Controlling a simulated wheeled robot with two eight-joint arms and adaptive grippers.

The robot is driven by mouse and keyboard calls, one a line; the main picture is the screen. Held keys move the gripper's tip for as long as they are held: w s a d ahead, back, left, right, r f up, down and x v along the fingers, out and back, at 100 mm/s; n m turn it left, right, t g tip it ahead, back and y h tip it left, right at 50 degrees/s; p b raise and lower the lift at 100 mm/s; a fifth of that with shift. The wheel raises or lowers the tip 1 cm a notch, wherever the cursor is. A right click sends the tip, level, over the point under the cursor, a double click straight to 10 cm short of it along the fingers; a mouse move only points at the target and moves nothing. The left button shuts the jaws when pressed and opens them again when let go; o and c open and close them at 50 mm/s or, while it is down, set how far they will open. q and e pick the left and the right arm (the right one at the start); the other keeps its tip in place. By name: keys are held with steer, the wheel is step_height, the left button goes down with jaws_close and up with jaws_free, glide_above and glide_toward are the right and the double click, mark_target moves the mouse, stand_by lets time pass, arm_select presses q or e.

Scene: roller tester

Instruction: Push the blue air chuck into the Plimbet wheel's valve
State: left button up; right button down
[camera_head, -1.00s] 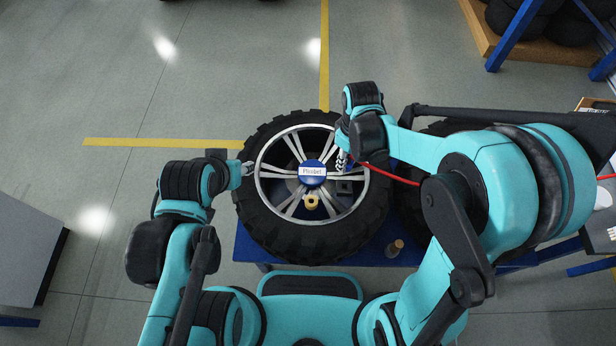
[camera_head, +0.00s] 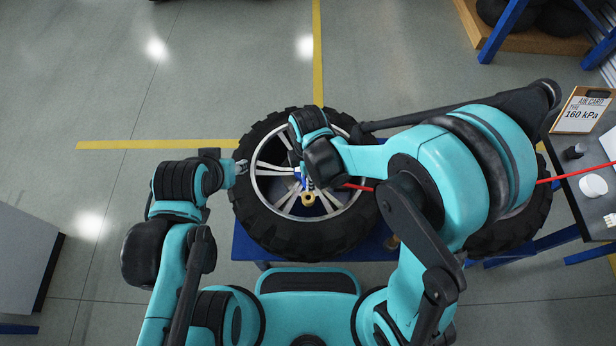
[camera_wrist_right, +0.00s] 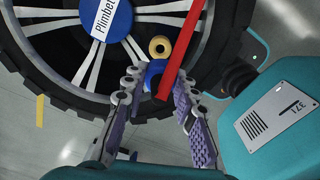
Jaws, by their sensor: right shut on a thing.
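The Plimbet wheel (camera_head: 260,222) lies flat on a blue stand, black tyre around silver spokes. Its blue hub label (camera_wrist_right: 105,22) shows in the right wrist view; my right arm hides it in the head view. A tan ring (camera_head: 308,198) stands on the wheel's near side and shows in the wrist view (camera_wrist_right: 160,47). My right gripper (camera_wrist_right: 155,88) is shut on the blue air chuck (camera_wrist_right: 154,72), over the wheel close beside the ring. I cannot tell whether they touch. My left gripper (camera_head: 241,168) is at the tyre's left edge; its jaws are too small to judge.
A red hose (camera_head: 358,187) runs right from the chuck under my right arm. Another tyre (camera_head: 522,222) lies to the right, partly hidden. A side table at the right holds a 160 kPa card (camera_head: 583,112) and a white cup (camera_head: 592,185).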

steer(key=shift+f+b, duration=2.55)
steer(key=shift+f, duration=0.35)
steer(key=shift+f+b, duration=0.2)
steer(key=shift+b, duration=0.15)
steer(key=shift+f+b, duration=1.5)
steer(key=shift+f, duration=0.15)
steer(key=c, duration=1.1)
jaws_free()
